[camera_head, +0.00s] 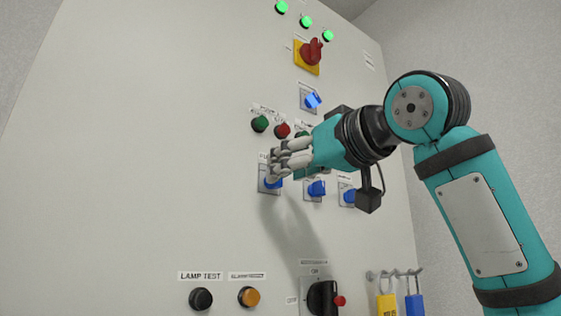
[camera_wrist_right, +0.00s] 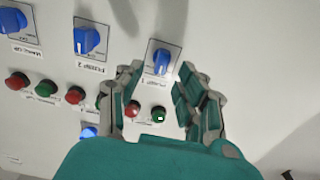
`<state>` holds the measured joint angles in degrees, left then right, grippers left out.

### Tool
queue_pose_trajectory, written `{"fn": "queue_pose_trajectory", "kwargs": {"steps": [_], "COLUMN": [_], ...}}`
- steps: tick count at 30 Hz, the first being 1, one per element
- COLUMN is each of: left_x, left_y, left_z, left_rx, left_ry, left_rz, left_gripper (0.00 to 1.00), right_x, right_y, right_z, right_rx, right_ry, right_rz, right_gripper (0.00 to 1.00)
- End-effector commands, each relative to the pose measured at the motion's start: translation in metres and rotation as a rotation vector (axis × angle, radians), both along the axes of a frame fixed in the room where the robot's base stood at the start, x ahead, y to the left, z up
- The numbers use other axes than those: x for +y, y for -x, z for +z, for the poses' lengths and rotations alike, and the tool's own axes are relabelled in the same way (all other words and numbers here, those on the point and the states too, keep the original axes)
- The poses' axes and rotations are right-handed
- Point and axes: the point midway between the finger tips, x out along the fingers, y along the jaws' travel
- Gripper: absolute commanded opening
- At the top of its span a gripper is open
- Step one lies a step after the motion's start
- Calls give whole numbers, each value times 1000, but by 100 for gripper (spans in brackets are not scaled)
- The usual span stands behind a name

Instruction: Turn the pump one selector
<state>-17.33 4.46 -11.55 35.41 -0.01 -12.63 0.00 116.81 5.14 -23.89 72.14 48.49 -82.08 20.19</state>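The pump one selector is a blue knob on a pale square plate. It shows in the wrist view (camera_wrist_right: 161,62) above a label, and in the head view (camera_head: 270,184), partly hidden by my fingers. My right gripper (camera_head: 274,168) is at this selector, its fingertips in front of the knob in the head view. In the wrist view the right gripper (camera_wrist_right: 160,78) has its fingers apart, one on each side, with the knob between and just beyond the tips. I cannot tell whether they touch it. My left gripper is not in view.
The pump 2 selector (camera_head: 316,188) and another blue selector (camera_head: 348,197) sit to the right in the head view. Green (camera_head: 260,123) and red (camera_head: 282,129) buttons are just above. A black rotary handle (camera_head: 322,298) and hanging padlocks (camera_head: 387,304) are lower. The panel's left side is clear.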

Motion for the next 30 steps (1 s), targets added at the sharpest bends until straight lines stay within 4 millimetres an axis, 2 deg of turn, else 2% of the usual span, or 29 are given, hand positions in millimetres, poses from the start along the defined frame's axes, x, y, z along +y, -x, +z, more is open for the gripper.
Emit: {"fn": "queue_pose_trajectory", "kwargs": {"steps": [1,6,17,26,30], "left_x": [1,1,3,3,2], "left_y": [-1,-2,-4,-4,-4], "left_z": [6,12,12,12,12], "left_rx": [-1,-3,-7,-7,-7], "left_ry": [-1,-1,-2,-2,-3], "left_rz": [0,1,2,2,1], "left_gripper": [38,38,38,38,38], "right_x": [5,15,18,18,18], "right_y": [-7,-21,-25,-25,-25], "right_z": [2,1,-1,-1,-1], "right_rx": [3,2,-1,0,0], "right_ry": [2,1,1,1,1], "right_rz": [1,1,0,0,0], "right_gripper": [38,38,38,0,0]}}
